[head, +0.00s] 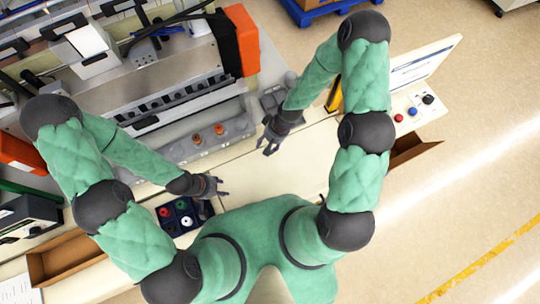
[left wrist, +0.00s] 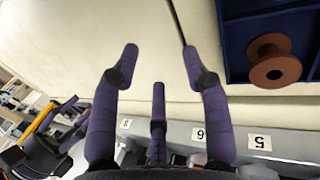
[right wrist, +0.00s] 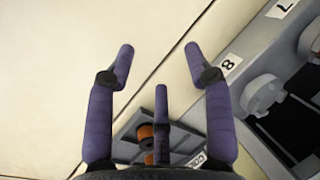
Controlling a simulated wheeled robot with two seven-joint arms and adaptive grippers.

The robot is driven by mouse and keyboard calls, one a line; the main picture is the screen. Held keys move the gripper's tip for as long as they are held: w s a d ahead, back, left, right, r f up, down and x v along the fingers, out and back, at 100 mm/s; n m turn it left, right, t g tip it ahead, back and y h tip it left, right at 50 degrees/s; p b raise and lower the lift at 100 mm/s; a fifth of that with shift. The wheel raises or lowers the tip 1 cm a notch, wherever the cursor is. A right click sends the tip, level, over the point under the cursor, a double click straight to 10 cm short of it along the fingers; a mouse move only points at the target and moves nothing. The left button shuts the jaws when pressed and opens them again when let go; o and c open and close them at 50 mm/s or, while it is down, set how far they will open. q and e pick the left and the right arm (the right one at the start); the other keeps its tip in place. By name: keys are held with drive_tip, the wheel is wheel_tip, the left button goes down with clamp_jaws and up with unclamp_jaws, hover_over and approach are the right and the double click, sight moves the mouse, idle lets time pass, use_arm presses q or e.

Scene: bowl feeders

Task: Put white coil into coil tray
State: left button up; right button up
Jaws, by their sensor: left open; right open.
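The white coil (head: 186,221) sits in a dark blue sectioned bin (head: 176,230) at the lower left of the head view, with red and green coils beside it. My left gripper (head: 222,187) is open and empty, just right of this bin; its fingers also show in the left wrist view (left wrist: 160,55). A small grey tray (head: 270,101), probably the coil tray, lies beyond my right gripper. In the right wrist view this tray (right wrist: 128,151) holds orange-brown coils and has a partly hidden label starting "CO". My right gripper (head: 266,146) is open and empty, with its fingers (right wrist: 159,55) over bare table.
A grey fixture with numbered slots (head: 160,152) runs along the table's back, with two orange coils on it. A brown spool (left wrist: 275,60) lies in the dark blue bin. The cream table (head: 255,178) is clear between the grippers. A cardboard box (head: 66,262) stands lower left.

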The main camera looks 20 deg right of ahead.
drive_tip(key=shift+m, duration=0.5)
drive_tip(key=s+a, duration=0.1)
drive_tip(key=s, duration=0.6)
drive_tip(key=s+a+f, duration=0.1)
drive_tip(key=s, duration=0.3)
drive_tip(key=shift+s+a, duration=0.25)
drive_tip(key=shift+a, duration=0.1)
